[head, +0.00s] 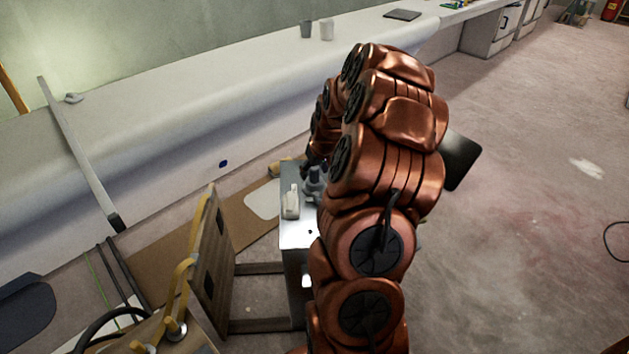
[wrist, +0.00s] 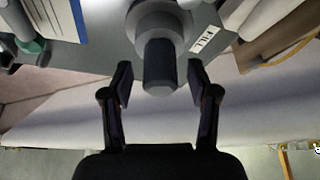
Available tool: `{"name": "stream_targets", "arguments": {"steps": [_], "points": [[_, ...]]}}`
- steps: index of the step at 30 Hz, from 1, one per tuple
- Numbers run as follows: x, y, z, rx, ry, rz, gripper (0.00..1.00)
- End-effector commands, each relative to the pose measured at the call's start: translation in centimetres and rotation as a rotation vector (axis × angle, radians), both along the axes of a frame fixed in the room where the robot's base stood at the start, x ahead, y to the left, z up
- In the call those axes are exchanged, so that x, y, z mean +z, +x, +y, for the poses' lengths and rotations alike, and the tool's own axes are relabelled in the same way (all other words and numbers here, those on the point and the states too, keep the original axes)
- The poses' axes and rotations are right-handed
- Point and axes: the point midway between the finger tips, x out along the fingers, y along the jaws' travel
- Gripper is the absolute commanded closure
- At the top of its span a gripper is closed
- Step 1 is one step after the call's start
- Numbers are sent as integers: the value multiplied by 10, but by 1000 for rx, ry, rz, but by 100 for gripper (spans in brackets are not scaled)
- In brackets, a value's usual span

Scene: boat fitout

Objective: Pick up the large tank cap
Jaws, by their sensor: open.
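The large tank cap (wrist: 160,65) is a grey round fitting with a darker stub, beside a label reading "FILL" in the wrist view. My gripper (wrist: 160,83) is open, with one finger on each side of the dark stub. Gaps show between the fingers and the stub, so neither finger appears to touch it. In the head view the grey cap (head: 313,183) stands on the metal tank top (head: 297,236), partly hidden by my arm. The fingertips are mostly hidden there.
A small whitish object (head: 291,203) stands on the tank top left of the cap. A wooden panel with yellow hoses (head: 208,260) rises at the left. The long white hull ledge (head: 200,110) runs behind. Open floor (head: 530,200) lies to the right.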

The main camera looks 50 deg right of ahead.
Motion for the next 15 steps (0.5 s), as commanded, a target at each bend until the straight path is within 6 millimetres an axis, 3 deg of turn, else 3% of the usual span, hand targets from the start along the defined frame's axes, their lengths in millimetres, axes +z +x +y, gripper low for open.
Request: {"name": "stream_targets", "arguments": {"steps": [6, 15], "points": [[-1, 1, 0, 0, 0, -1, 40], [-1, 0, 0, 0, 0, 0, 70]]}}
